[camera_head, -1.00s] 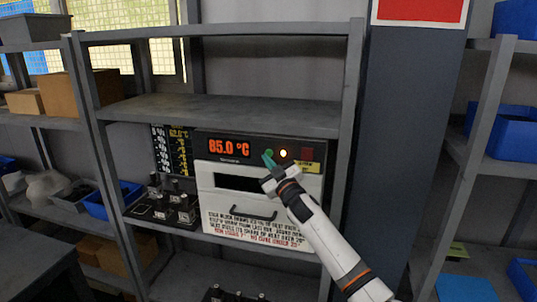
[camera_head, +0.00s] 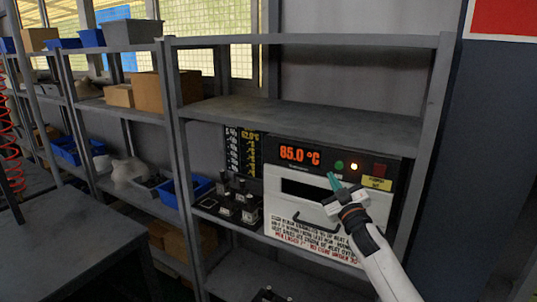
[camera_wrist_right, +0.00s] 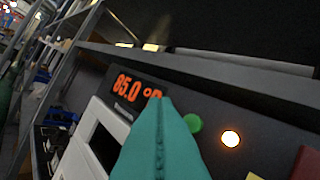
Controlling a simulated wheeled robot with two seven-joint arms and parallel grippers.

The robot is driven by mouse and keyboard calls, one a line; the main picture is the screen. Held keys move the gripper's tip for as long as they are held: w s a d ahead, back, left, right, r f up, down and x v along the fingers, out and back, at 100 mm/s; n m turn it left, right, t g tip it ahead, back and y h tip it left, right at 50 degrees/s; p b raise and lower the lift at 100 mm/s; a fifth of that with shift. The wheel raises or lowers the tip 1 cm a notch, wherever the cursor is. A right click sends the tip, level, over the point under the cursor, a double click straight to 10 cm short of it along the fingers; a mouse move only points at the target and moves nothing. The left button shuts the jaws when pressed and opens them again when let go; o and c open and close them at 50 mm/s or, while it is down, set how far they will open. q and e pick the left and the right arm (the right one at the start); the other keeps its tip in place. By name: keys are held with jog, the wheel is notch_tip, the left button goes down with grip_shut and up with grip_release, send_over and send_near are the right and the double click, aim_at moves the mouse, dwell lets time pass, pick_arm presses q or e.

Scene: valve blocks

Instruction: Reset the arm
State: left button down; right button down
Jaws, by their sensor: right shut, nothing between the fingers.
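My right gripper (camera_head: 333,181) is in front of the oven's control panel, its teal fingertips shut together with nothing between them. In the right wrist view the shut fingers (camera_wrist_right: 160,135) point up toward the panel, near the green button (camera_wrist_right: 193,122). The oven (camera_head: 318,190) stands on the shelf and its display (camera_head: 299,155) reads 85.0 °C. The green button (camera_head: 339,165) and a lit orange lamp (camera_head: 354,167) show right of the display. I cannot tell whether the fingertips touch the panel. My left gripper is not in view.
Valve blocks (camera_head: 240,203) stand left of the oven on the same shelf. Shelf posts (camera_head: 433,130) frame the bay, and a dark column (camera_head: 490,160) stands at the right. A grey table (camera_head: 70,240) is at the lower left. The upper shelf (camera_head: 300,115) is bare.

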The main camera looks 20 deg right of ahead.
jog(key=shift+f, duration=0.1)
jog(key=s+a+f+g, duration=0.1)
jog(key=s+f+g, duration=0.1)
jog(key=f, duration=1)
jog(key=s+a+f+m+g, duration=0.1)
jog(key=s+f+g, duration=0.15)
jog(key=f, duration=0.85)
jog(key=s+a+f+g, duration=0.1)
jog(key=f+g, duration=0.2)
jog(key=f, duration=0.9)
jog(key=s+a+f+g+b, duration=0.1)
jog(key=s+a+f+g, duration=0.1)
jog(key=s+f, duration=0.7)
jog(key=s+a+f+g, duration=0.25)
jog(key=s+f, duration=0.45)
jog(key=f, duration=0.5)
jog(key=s+a+f+g, duration=0.2)
jog(key=s+f, duration=0.3)
jog(key=s, duration=0.7)
jog(key=s+a+f+g+y, duration=0.1)
jog(key=s+a+f+g, duration=0.2)
jog(key=s, duration=0.9)
jog(key=s+a+f+g+y+b, duration=0.1)
jog(key=s+a+f+g, duration=0.2)
jog(key=s+f, duration=0.6)
jog(key=s+a, duration=0.2)
jog(key=s, duration=0.2)
jog(key=shift+a+m, duration=0.2)
jog(key=shift+m, duration=0.2)
